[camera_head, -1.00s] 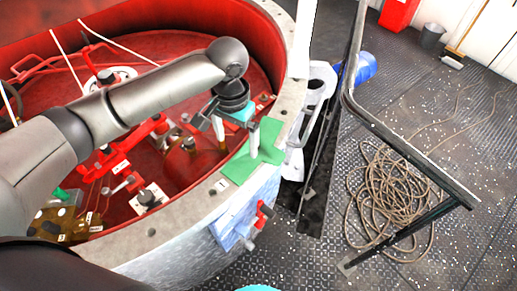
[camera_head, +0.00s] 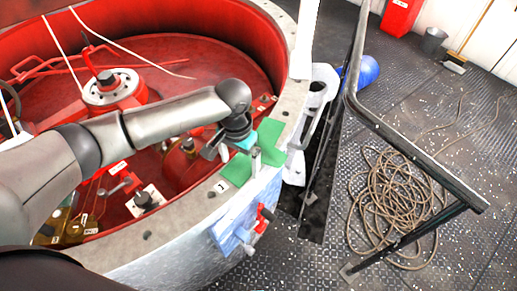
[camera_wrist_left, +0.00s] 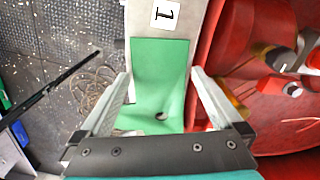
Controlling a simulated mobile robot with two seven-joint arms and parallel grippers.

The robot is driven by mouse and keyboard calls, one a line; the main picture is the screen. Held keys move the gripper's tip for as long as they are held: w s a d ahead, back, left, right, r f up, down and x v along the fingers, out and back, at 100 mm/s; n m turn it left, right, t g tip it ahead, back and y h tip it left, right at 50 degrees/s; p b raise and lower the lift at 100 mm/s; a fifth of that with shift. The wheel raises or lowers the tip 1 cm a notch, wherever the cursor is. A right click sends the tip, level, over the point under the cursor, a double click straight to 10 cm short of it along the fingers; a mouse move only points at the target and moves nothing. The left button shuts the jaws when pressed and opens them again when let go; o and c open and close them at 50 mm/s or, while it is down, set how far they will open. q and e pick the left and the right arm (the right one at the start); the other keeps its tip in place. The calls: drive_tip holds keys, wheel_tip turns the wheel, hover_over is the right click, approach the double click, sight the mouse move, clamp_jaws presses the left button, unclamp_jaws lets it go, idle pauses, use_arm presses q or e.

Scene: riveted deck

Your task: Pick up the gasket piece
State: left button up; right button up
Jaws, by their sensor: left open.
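The gasket piece is a flat green sheet (camera_head: 237,171) lying on the pale rim of the big round red vessel. My left gripper (camera_head: 238,158) is over it, pointing down, and covers its middle part in the head view. In the left wrist view the green sheet (camera_wrist_left: 160,60) runs between the two fingers, with a small dark hole near its lower end. The left gripper (camera_wrist_left: 161,75) is open there, with one finger on each side and nothing held. Whether the fingers touch the sheet or rim cannot be told. My right gripper is not in view.
The vessel rim (camera_head: 190,208) carries a tag marked 1 beside the sheet. Red fittings (camera_head: 113,85) stand inside the vessel. A red-handled valve (camera_head: 258,222) sticks out of its outer wall. A dark railing (camera_head: 400,140) and coiled rope (camera_head: 395,195) are at the right.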

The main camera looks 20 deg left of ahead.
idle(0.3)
use_arm(q)
drive_tip(key=c, duration=1.1)
